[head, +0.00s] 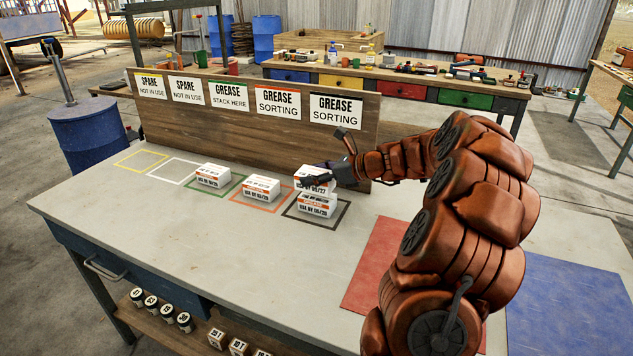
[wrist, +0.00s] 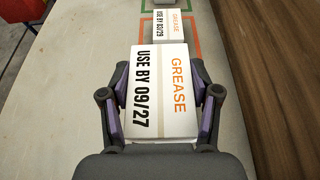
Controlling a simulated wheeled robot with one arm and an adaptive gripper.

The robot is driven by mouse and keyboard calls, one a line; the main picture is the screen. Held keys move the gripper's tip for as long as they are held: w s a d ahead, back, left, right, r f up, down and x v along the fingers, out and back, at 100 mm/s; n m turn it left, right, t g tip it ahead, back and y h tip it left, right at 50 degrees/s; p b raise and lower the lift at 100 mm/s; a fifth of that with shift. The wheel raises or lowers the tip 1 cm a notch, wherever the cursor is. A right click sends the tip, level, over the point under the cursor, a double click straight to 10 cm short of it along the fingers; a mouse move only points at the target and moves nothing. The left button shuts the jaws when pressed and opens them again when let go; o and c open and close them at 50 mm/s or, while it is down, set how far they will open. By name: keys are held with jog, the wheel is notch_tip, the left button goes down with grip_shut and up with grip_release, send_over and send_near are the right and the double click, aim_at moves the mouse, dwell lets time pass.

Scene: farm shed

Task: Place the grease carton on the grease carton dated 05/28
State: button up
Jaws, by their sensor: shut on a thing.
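My gripper (wrist: 160,98) is shut on a white grease carton (wrist: 158,70) marked USE BY 09/27. In the head view this held carton (head: 314,177) is directly over another grease carton (head: 316,207) in the black square; I cannot tell whether they touch. The lower carton's date is hard to read. A grease carton (head: 261,190) stands in the orange square; the wrist view shows it (wrist: 171,24) marked 03/29. Another grease carton (head: 213,176) stands in the green square under the GREASE STACK HERE sign (head: 228,95). Its date is too small to read surely.
The yellow (head: 140,160) and white (head: 174,170) squares at the left are empty. A wooden sign board (head: 200,135) runs behind the squares. A red mat (head: 378,265) and a blue mat (head: 570,310) lie at the right. The front of the bench (head: 160,225) is clear.

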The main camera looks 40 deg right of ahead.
jog(key=shift+w+d, duration=0.55)
jog(key=shift+d, duration=0.15)
jog(key=shift+f, duration=1.8)
jog(key=o, duration=1.2)
jog(key=shift+f, duration=0.1)
